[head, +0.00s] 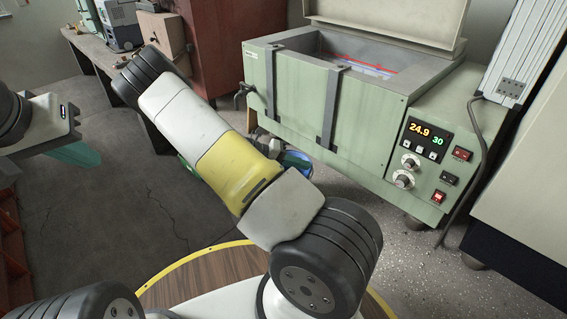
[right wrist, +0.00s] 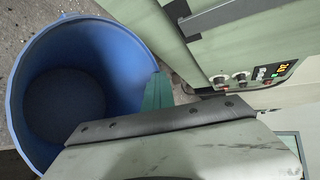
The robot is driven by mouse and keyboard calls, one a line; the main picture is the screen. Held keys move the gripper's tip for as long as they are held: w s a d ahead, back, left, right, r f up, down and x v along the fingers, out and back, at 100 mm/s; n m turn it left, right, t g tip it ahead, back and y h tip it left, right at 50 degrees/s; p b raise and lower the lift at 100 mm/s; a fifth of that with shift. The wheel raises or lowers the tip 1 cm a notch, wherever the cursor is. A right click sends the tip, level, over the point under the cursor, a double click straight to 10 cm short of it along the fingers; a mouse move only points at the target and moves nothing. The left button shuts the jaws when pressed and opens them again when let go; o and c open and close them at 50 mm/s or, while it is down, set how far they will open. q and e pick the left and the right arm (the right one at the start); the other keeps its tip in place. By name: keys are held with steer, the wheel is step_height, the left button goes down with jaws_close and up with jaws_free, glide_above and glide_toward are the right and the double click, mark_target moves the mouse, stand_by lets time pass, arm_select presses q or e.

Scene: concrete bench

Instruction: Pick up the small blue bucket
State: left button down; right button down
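The blue bucket (right wrist: 95,45) fills the left of the right wrist view. I look into its round mouth from above, and its inside looks empty. In the head view only a small blue part (head: 297,160) shows on the floor beside the green bath, mostly hidden behind my right arm. A teal finger of my right gripper (right wrist: 157,92) overlaps the bucket's right rim; whether it touches is unclear, and the other finger is not distinct. My left gripper (head: 76,153), with teal fingers, is at the left of the head view, far from the bucket.
A green water bath (head: 370,120) with a lit display and raised lid stands close to the bucket. A cable (head: 470,170) hangs at its right, near a white cabinet (head: 520,150). A bench (head: 95,50) with equipment is at the back left.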

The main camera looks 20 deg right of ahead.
steer(key=c, duration=1.5)
jaws_free()
steer(key=shift+c, duration=0.2)
